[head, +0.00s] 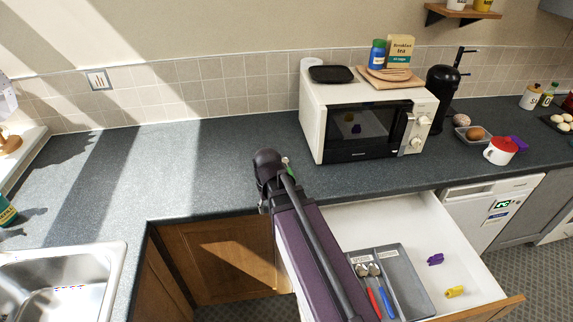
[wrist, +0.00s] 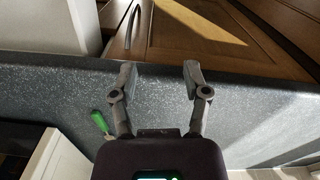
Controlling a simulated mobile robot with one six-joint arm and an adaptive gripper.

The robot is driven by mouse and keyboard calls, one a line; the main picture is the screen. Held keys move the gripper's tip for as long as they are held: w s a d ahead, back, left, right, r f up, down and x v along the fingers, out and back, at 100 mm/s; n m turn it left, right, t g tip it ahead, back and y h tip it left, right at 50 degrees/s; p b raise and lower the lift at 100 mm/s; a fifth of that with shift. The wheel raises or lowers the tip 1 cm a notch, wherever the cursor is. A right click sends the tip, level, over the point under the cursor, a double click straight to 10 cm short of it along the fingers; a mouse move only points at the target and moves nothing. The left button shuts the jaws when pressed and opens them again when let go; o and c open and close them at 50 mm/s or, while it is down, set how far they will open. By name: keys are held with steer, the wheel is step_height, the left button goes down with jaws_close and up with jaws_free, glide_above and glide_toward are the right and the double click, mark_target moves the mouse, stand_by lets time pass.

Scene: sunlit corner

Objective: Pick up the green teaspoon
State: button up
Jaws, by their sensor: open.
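The green teaspoon (wrist: 100,122) shows in the wrist view as a green handle on the dark speckled worktop, to the left of my gripper (wrist: 160,75). The rest of the spoon is hidden or hard to make out. In the head view a small green bit (head: 285,160) shows just right of my gripper (head: 266,180), largely hidden by my arm. My gripper is open, with nothing between its fingers. It is over the front part of the worktop, and the spoon is outside its jaws.
A white microwave (head: 312,120) stands right of my gripper. Below it an open drawer (head: 400,215) holds a grey cutlery tray (head: 408,280) with red-handled and blue-handled spoons, plus purple and yellow items. A sink (head: 110,262) is at lower left. The worktop left of my gripper is clear.

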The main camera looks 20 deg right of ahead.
steer(key=w+d+r+p, duration=0.4)
steer(key=w+d, duration=0.3)
steer(key=w, duration=0.2)
steer(key=w+d+r+m+p, duration=0.1)
steer(key=w+d+r+p, duration=0.3)
steer(key=w+d, duration=0.3)
steer(key=w+r, duration=0.1)
steer(key=w, duration=0.2)
steer(key=shift+r+p, duration=0.35)
steer(key=shift+r, duration=0.05)
steer(key=shift+f, duration=0.1)
steer(key=b, duration=0.9)
glide_above(289, 170)
step_height(289, 170, down, 8)
steer(key=shift+f, duration=0.25)
steer(key=shift+f, duration=0.1)
step_height(289, 170, down, 5)
steer(key=b, duration=0.4)
steer(key=shift+w+d+b, duration=0.1)
steer(key=shift+b, duration=0.3)
